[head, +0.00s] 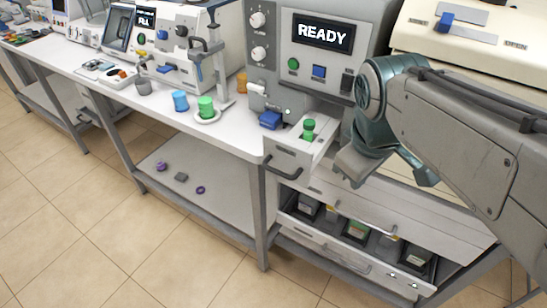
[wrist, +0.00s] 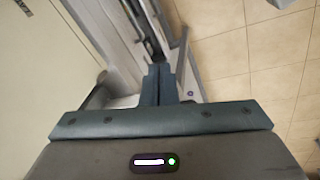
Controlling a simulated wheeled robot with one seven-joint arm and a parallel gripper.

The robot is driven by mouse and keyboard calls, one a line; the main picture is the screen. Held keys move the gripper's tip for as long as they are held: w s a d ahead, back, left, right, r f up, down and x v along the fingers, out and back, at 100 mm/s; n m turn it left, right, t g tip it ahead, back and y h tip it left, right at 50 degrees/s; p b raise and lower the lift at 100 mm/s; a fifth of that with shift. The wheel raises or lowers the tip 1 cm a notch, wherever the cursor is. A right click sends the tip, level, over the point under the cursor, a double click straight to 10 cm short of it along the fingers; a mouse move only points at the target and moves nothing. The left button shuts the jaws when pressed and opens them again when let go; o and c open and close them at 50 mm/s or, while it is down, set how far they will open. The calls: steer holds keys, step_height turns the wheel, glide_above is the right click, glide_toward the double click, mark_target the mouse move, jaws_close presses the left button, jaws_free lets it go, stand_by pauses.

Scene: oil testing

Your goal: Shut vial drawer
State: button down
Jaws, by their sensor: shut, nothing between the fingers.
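The vial drawer (head: 314,148) is a small light-grey drawer pulled out from under the machine with the READY screen. It carries a green-capped vial (head: 308,129) and has a dark bar handle (head: 283,166) on its front. My gripper (head: 350,178) shows in the head view to the right of the drawer, partly hidden by my arm. In the wrist view its two dark fingers (wrist: 158,80) are pressed together with nothing between them. I cannot tell whether it touches the drawer.
The machine (head: 330,55) stands behind the drawer. A larger drawer (head: 340,251) below is open and holds several containers. The tiled floor (head: 180,260) in front is clear.

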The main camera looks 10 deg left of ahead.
mark_target(273, 170)
steer(key=s+a+r+n+b, duration=0.15)
steer(key=a+n+b, duration=0.35)
steer(key=a+n, duration=0.5)
steer(key=a+r+n+b, duration=0.2)
steer(key=a+n+b, duration=0.3)
steer(key=a+n, duration=0.55)
steer(key=shift+n+t+h, duration=0.3)
steer(key=shift+n+h, duration=0.1)
steer(key=shift+n, duration=0.45)
steer(key=w+d+f+b, duration=0.1)
steer(key=w+f, duration=0.1)
steer(key=f, duration=0.1)
steer(key=w+d+f+b, duration=0.1)
steer(key=w+f, duration=0.1)
steer(key=f, duration=0.1)
steer(key=w+d+f+b, duration=0.1)
steer(key=d+f, duration=0.1)
steer(key=f, duration=0.1)
steer(key=shift+w+d+f, duration=0.1)
steer(key=shift+w+f, duration=0.25)
steer(key=shift+w, duration=0.05)
steer(key=shift+w, duration=0.15)
